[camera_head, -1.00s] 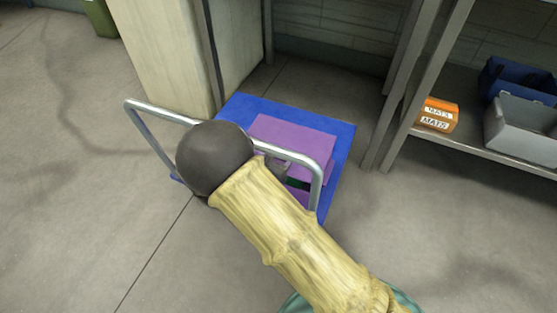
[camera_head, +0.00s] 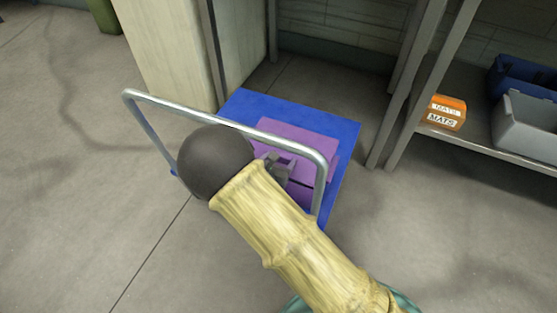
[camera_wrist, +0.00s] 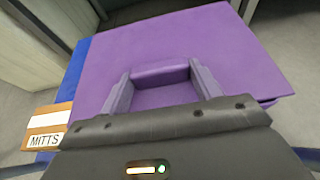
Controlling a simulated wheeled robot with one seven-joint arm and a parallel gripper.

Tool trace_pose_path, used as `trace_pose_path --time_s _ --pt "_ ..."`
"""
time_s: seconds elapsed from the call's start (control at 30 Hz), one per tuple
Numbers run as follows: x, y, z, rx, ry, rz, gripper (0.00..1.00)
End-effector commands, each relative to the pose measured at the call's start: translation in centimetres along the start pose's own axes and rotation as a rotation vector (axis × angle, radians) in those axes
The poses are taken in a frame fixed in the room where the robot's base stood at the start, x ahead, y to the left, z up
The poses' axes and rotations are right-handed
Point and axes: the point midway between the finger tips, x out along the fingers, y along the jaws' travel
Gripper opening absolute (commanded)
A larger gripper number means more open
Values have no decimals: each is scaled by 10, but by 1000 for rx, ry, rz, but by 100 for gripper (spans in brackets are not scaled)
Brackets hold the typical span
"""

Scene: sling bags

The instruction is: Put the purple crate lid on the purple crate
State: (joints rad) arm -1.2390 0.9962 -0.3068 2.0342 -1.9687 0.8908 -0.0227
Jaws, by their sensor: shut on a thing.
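The purple crate lid (camera_head: 298,134) is a flat panel over the blue trolley deck, behind the trolley's metal handle. It fills much of the wrist view (camera_wrist: 190,40). My gripper (camera_wrist: 161,76) is shut on a purple raised grip in the lid's middle. In the head view my gripper (camera_head: 278,168) is partly hidden by my arm and the handle. A lower purple part, seemingly the purple crate (camera_head: 301,193), shows under a dark line below the lid. I cannot tell whether the lid is seated on the crate.
The blue trolley (camera_head: 345,135) has a raised metal handle (camera_head: 230,118) close to my arm. An orange box labelled MITTS (camera_wrist: 45,120) shows at left in the wrist view. A shelf at right holds an orange MATS box (camera_head: 447,112) and a grey bin (camera_head: 527,122). A pale cabinet (camera_head: 165,50) stands behind.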

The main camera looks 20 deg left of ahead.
Motion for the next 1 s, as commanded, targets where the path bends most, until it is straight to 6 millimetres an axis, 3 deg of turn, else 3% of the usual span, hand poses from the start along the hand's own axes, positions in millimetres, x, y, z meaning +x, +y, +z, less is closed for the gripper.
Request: trace_pose_path --time_s 1.0 --pt "4 0 -8 0 -1 0 37"
